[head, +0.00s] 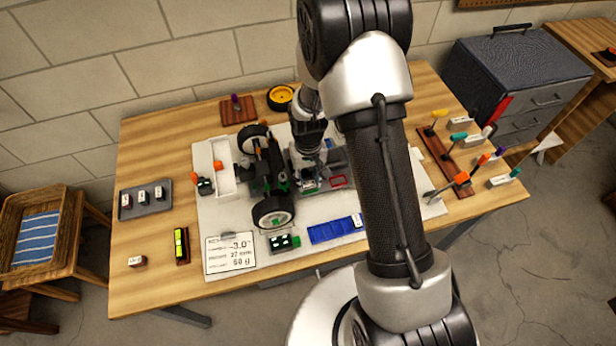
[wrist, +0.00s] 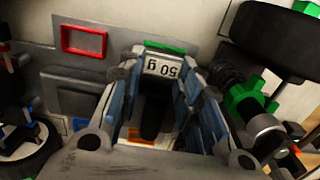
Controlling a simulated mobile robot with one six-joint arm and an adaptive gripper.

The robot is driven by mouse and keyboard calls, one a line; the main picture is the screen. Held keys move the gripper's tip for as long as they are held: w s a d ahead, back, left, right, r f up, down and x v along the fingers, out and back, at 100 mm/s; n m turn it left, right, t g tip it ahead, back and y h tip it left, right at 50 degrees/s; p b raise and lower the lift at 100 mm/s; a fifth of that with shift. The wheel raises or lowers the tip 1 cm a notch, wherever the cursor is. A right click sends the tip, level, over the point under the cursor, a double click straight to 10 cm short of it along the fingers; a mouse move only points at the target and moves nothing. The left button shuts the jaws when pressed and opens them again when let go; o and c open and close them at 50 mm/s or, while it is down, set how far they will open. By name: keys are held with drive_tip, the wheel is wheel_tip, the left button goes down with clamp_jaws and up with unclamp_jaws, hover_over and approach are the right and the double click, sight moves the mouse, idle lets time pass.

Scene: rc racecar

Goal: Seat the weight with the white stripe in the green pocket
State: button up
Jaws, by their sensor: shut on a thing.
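In the wrist view, my gripper (wrist: 160,88) is shut on a weight (wrist: 163,69) whose pale face reads "50 g", upside down in the picture. A white stripe on it cannot be made out. The green edge of the green pocket (wrist: 166,47) shows just beyond the weight. The fingers hide the rest of that pocket, and I cannot tell how deep the weight sits.
A red-edged pocket (wrist: 84,41) lies beside my gripper in the wrist view. The car's dark wheel (wrist: 275,24) and green parts (wrist: 247,100) are close on the other side. In the head view, a grey tray (head: 128,214) holds weights, and a blue tray (head: 322,233) lies in front.

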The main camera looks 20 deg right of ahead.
drive_tip(key=shift+f, duration=0.2)
drive_tip(key=o, duration=1)
drive_tip(key=shift+r, duration=0.1)
